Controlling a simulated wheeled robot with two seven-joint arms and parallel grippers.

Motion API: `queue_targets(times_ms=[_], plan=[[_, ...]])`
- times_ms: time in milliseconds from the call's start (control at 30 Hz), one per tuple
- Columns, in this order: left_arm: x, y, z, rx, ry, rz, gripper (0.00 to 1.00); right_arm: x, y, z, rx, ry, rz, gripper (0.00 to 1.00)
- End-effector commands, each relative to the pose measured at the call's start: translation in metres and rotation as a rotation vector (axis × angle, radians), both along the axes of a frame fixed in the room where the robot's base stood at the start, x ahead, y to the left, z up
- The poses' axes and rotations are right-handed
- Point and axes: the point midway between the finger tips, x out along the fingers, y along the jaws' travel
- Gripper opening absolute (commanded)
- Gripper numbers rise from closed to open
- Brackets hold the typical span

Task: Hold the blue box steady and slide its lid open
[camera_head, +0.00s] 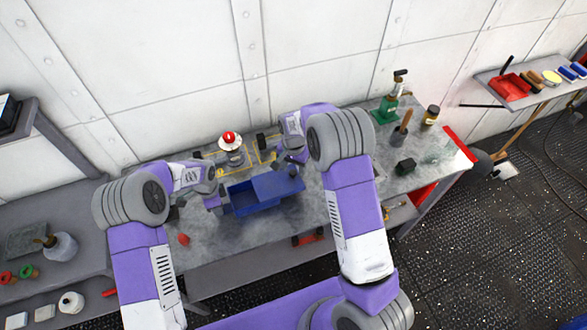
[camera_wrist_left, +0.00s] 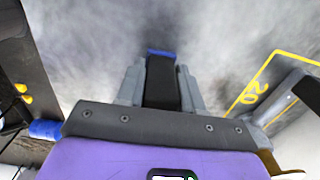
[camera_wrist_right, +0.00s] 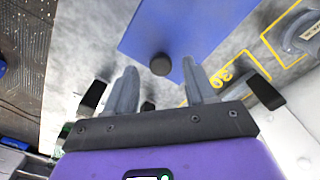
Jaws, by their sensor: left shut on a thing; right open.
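The blue box (camera_head: 262,206) stands on the grey workbench, its left part open and showing a dark inside. Its flat blue lid (camera_head: 280,186) covers the right part and is shifted to the right. A dark round knob (camera_wrist_right: 160,64) sits on the lid (camera_wrist_right: 190,30) in the right wrist view. My left gripper (camera_head: 218,200) is at the box's left end, shut on its edge; a strip of blue (camera_wrist_left: 161,52) shows at the fingertips in the left wrist view. My right gripper (camera_wrist_right: 161,75) is open, with the knob ahead between its fingertips.
A red-topped beacon (camera_head: 230,142) stands behind the box among yellow markings. A small red object (camera_head: 183,240) lies left of the box. Bench between box and block is partly hidden by my right arm.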

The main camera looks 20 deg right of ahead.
Motion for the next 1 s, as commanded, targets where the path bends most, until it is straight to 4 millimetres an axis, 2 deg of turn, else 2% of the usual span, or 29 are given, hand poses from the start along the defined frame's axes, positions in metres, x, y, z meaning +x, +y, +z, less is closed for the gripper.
queue_targets(times_ms=[300,500,667,1000], plan=[[0.0,-0.001,0.0,0.0,0.0,-0.001,0.0,0.001,0.0,0.069,0.0,-0.006,0.001,0.55],[0.0,-0.001,0.0,-0.001,0.0,-0.001,0.0,0.001,0.0,0.098,0.0,-0.004,0.0,0.55],[0.0,-0.001,0.0,-0.001,0.0,-0.001,0.0,0.0,0.0,0.107,-0.001,-0.002,0.0,0.55],[0.0,-0.001,0.0,-0.001,0.0,-0.001,0.0,0.0,-0.001,0.107,-0.001,-0.002,0.0,0.55]])
